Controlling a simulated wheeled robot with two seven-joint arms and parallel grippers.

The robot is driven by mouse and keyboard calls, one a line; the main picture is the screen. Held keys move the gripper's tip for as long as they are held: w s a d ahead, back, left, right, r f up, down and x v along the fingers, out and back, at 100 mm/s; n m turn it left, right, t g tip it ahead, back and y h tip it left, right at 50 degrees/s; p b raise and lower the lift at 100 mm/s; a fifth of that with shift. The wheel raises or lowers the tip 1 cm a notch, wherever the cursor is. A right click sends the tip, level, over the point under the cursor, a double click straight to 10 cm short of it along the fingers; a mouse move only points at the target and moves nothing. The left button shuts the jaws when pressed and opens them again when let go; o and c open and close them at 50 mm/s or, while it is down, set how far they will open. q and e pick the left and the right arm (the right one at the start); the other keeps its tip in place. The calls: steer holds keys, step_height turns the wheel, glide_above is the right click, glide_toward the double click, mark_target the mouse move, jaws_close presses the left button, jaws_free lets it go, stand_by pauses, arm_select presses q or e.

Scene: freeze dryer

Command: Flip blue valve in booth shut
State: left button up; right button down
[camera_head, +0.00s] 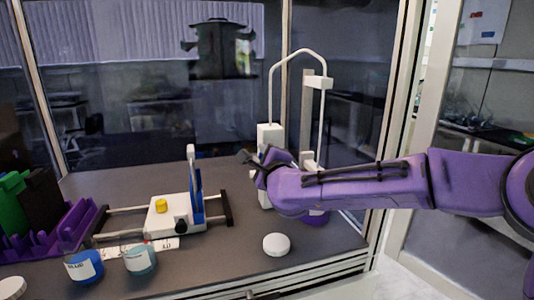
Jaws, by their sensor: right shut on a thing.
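My right gripper (256,163) reaches in from the right, at the front of a white stand (271,138) with a bent white tube. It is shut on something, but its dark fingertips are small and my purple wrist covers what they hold. I cannot make out a blue valve; part of the stand is hidden behind my gripper and arm. My left gripper is not in view.
On the booth's dark floor (235,222) stands a white device (174,217) with rails, a yellow knob and a blue plate. Glass panes and frame posts enclose the back.

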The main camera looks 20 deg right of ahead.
steer(key=n, duration=0.1)
steer(key=f+n, duration=0.1)
steer(key=n, duration=0.1)
steer(key=f+n, duration=0.1)
steer(key=shift+a+n, duration=0.25)
steer(key=shift+n, duration=0.15)
stand_by(0.4)
steer(key=c, duration=1)
jaws_free()
steer(key=shift+c, duration=0.2)
steer(key=s+b, duration=0.3)
steer(key=s, duration=0.7)
steer(key=shift+s+d, duration=0.2)
steer(key=shift+s, duration=0.1)
